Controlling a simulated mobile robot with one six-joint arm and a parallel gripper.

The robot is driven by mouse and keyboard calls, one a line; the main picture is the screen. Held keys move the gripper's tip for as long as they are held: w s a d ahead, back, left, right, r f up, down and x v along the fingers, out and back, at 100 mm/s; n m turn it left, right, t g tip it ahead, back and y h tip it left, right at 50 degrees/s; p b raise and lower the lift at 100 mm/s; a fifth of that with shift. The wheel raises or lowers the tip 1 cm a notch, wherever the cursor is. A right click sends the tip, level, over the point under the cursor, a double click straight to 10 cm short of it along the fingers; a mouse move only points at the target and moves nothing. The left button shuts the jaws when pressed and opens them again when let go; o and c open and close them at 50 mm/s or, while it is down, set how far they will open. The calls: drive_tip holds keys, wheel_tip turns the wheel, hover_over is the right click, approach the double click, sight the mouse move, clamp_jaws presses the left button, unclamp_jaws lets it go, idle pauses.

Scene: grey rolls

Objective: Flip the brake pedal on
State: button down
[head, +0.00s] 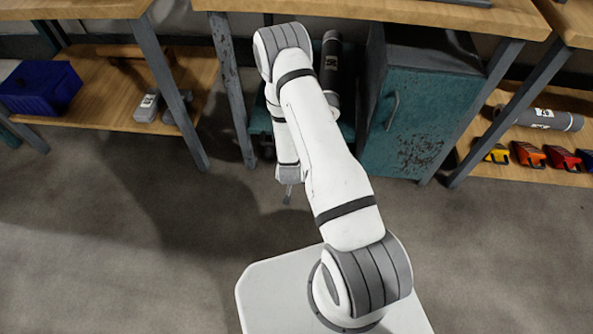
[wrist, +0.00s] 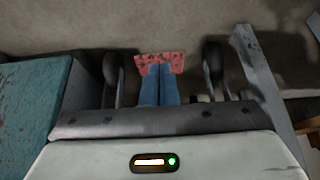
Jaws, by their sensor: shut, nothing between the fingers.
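My gripper (head: 288,194) points down in the head view, in front of the low teal frame under the bench. Its two narrow fingers are shut together and empty. In the wrist view, the shut blue-grey fingertips (wrist: 159,72) are in the middle. A worn, speckled red plate (wrist: 143,63), which looks like the brake pedal, shows just past them. The fingertips overlap part of it, and I cannot tell whether they touch it. In the head view I cannot make out the pedal; my arm covers part of that area.
A teal cabinet (head: 418,125) stands right of my arm; a teal surface (wrist: 28,90) fills the left of the wrist view. Metal bench legs (head: 232,90) stand close by. A dark roll (head: 331,65) stands behind my arm. The floor (head: 120,250) at front left is clear.

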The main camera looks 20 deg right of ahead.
drive_tip(key=shift+p+v, duration=0.4)
drive_tip(key=shift+v, duration=1.05)
drive_tip(key=shift+s, duration=0.15)
drive_tip(key=a+r+n+g+y+p, duration=0.1)
drive_tip(key=a+r+n+y+p, duration=0.2)
drive_tip(key=r+p, duration=2.6)
drive_tip(key=s+r, duration=0.6)
drive_tip(key=r, duration=0.9)
drive_tip(key=s+d+r+n+g, duration=0.1)
drive_tip(key=s+r, duration=0.6)
drive_tip(key=r, duration=0.8)
drive_tip(key=s+r, duration=0.6)
drive_tip(key=r, duration=1)
drive_tip(key=shift+s+n+g+h+b, duration=0.2)
drive_tip(key=shift+n+g+h+b, duration=0.1)
drive_tip(key=shift+n+b, duration=0.15)
drive_tip(key=shift+d, duration=0.15)
